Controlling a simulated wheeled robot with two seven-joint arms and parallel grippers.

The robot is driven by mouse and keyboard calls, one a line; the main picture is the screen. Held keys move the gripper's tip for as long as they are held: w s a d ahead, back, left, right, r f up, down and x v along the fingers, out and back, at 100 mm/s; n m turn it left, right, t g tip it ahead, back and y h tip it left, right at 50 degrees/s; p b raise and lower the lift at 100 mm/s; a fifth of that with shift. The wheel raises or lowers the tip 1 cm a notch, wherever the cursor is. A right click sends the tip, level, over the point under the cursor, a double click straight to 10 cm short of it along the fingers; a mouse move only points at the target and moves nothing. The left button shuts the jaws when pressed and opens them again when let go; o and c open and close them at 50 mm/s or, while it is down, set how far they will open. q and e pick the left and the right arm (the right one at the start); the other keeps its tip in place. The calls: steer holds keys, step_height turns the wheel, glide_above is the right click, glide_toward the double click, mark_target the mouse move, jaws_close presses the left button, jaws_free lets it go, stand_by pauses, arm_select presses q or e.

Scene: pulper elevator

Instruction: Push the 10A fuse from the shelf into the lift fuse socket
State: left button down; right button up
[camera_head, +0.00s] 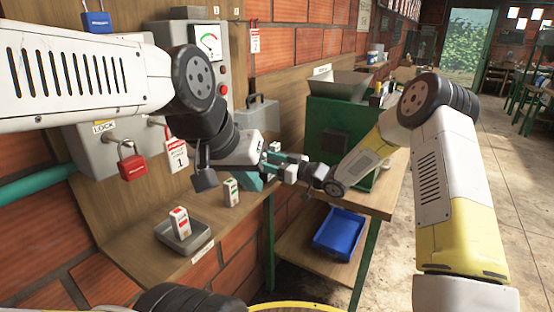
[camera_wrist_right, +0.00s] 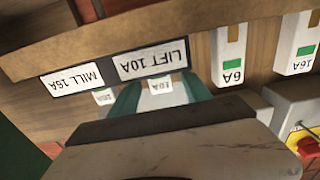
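In the right wrist view, which shows things upside down, a small white fuse marked 10A (camera_wrist_right: 160,86) is between the teal fingers of my right gripper (camera_wrist_right: 160,90). Gaps show on both sides of it, so the fingers look open around it. Beside it is a label LIFT 10A (camera_wrist_right: 151,59). The lift socket itself cannot be made out. In the head view my right gripper (camera_head: 292,172) reaches left, close to my left gripper (camera_head: 268,162). Their teal fingers overlap there, and the left one's opening cannot be told.
A MILL 16A label (camera_wrist_right: 71,80) and fuses marked 6A (camera_wrist_right: 229,58) and 16A (camera_wrist_right: 297,45) are near. In the head view, a red-marked fuse (camera_head: 180,223) stands in a grey tray (camera_head: 203,238); a green-marked one (camera_head: 231,191) stands beyond. A blue bin (camera_head: 340,234) is below.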

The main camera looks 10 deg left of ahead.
steer(key=shift+d, duration=0.1)
steer(key=w+d+r+m+t+h, duration=0.15)
steer(key=d+r+h, duration=0.25)
steer(key=d, duration=0.5)
steer(key=s+d+r+m+t+h, duration=0.1)
steer(key=d+r+m+t+h, duration=0.2)
steer(key=d, duration=0.6)
steer(key=s+d+r+m+h, duration=0.3)
steer(key=s+d+r+h, duration=0.3)
steer(key=d, duration=0.4)
steer(key=s+d+r+m+g+h, duration=0.1)
steer(key=s+d+m+h, duration=0.15)
steer(key=s, duration=0.35)
steer(key=s+d+r+m+g+h, duration=0.1)
steer(key=s+d+r, duration=0.1)
steer(key=s+d, duration=0.3)
steer(key=s+a+f+m+g+y, duration=0.1)
steer(key=s+a+f+m+g, duration=0.1)
steer(key=s, duration=1.5)
steer(key=shift+y, duration=0.35)
steer(key=shift+f+g, duration=0.1)
steer(key=shift+g, duration=0.15)
